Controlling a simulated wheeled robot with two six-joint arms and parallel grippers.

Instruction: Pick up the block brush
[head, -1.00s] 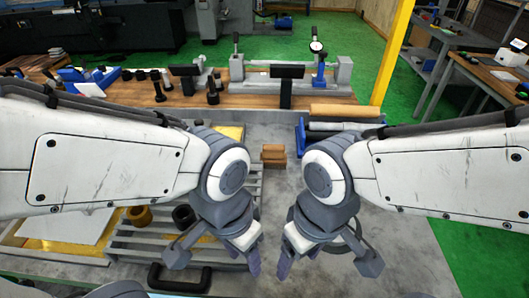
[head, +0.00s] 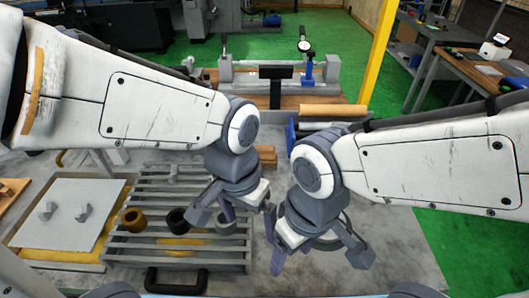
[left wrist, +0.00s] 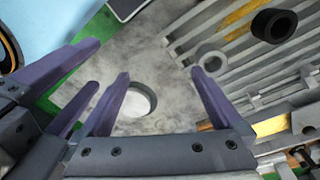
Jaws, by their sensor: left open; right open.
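The block brush cannot be told for certain. A small stack of brown wooden-looking blocks (head: 267,156) lies on the grey bench between my two arms in the head view, partly hidden by my left arm. My left gripper (head: 249,214) is open and empty, nearer the camera than that stack, above the right edge of the slatted rack. Its spread fingers also show in the left wrist view (left wrist: 160,74), over bare bench. My right gripper (head: 292,252) is open and empty, just to the right and nearer the camera.
The slatted rack (head: 152,201) holds a gold ring (head: 135,219), a black ring (head: 178,220) and a grey ring (head: 226,223). A pale sheet (head: 68,213) lies to the left. A tan roll (head: 333,110) lies behind my right arm. The bench's right front is clear.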

